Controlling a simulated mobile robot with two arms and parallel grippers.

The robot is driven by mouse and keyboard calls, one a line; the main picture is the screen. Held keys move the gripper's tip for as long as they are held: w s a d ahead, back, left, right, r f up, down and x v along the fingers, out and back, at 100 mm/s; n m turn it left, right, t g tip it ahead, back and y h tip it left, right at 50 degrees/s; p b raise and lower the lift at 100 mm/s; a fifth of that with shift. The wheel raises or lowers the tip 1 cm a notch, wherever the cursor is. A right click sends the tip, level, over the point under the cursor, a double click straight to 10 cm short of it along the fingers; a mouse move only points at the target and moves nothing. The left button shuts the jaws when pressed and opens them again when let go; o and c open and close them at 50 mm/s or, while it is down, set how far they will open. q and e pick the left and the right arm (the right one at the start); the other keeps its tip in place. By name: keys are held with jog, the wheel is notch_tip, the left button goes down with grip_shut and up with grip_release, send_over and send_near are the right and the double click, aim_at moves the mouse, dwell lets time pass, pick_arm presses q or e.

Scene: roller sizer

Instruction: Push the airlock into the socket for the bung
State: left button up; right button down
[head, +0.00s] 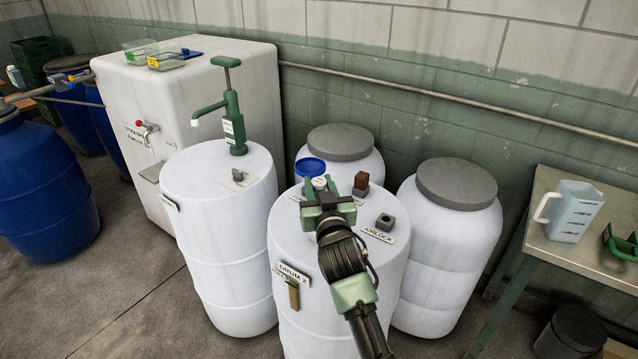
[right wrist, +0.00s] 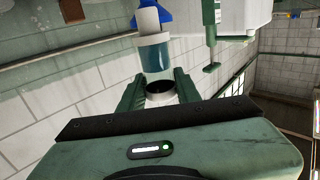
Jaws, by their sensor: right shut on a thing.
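My right gripper (head: 325,192) is over the top of the front white drum labelled DRUM 2 (head: 330,262). It is shut on the airlock, a pale cylinder with a teal band (right wrist: 154,56), whose white top (head: 319,183) shows just past the fingers in the head view. A grey block with a dark hole (head: 385,222) stands on the drum top to the right of the gripper, beside a label reading AIRLOCK (head: 378,236). The gripper and airlock are apart from this block. The airlock's lower end is hidden in the head view. My left gripper is not in view.
A green hand pump (head: 232,112) rises from the left drum. Grey-lidded drums stand behind. A table with a jug (head: 572,212) is at right.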

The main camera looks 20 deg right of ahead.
jog(key=shift+f+b, duration=1.45)
jog(key=shift+f, duration=0.85)
jog(key=shift+p, duration=0.45)
jog(key=shift+f+b, duration=1.25)
jog(key=shift+f, duration=0.55)
jog(key=c, duration=0.9)
grip_release()
